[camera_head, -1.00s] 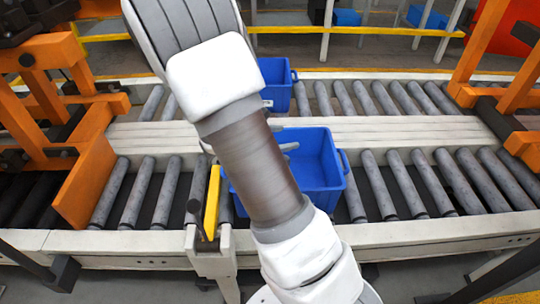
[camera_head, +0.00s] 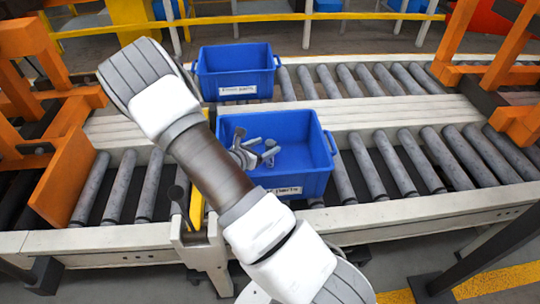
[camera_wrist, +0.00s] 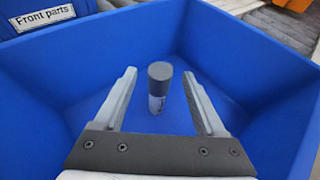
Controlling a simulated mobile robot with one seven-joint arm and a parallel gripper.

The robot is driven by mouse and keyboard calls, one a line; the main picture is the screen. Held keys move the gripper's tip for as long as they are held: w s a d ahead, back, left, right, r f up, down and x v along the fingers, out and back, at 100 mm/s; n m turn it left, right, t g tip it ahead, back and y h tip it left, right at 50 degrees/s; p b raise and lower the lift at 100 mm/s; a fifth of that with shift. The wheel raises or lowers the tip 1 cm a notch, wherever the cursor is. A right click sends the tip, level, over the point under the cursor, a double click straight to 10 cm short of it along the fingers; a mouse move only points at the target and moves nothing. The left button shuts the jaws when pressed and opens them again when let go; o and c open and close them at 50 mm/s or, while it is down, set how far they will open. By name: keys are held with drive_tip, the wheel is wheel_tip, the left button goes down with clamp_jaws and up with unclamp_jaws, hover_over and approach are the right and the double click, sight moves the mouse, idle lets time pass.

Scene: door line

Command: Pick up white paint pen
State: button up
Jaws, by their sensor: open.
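The white paint pen (camera_wrist: 157,100) has a dark grey cap and a pale, labelled body. In the wrist view it is inside the blue bin (camera_wrist: 60,85), seemingly standing upright. My gripper (camera_wrist: 159,74) is open, with one finger on each side of the pen in that view and a visible gap on both sides. I cannot tell whether the fingers are down at its height. In the head view my gripper (camera_head: 262,150) is inside the near blue bin (camera_head: 300,184), and the pen is hard to tell from the grey fingers there.
A second blue bin (camera_head: 236,72) stands on the far roller line; its label (camera_wrist: 45,17) reads "Front parts" in the wrist view. Orange frames stand left (camera_head: 75,175) and right (camera_head: 470,40). A yellow post (camera_head: 197,205) stands close to my arm. Rollers right of the near bin are clear.

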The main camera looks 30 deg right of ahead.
drive_tip(key=b+x, duration=0.1)
drive_tip(key=x, duration=0.5)
drive_tip(key=shift+d+f, duration=0.1)
clamp_jaws()
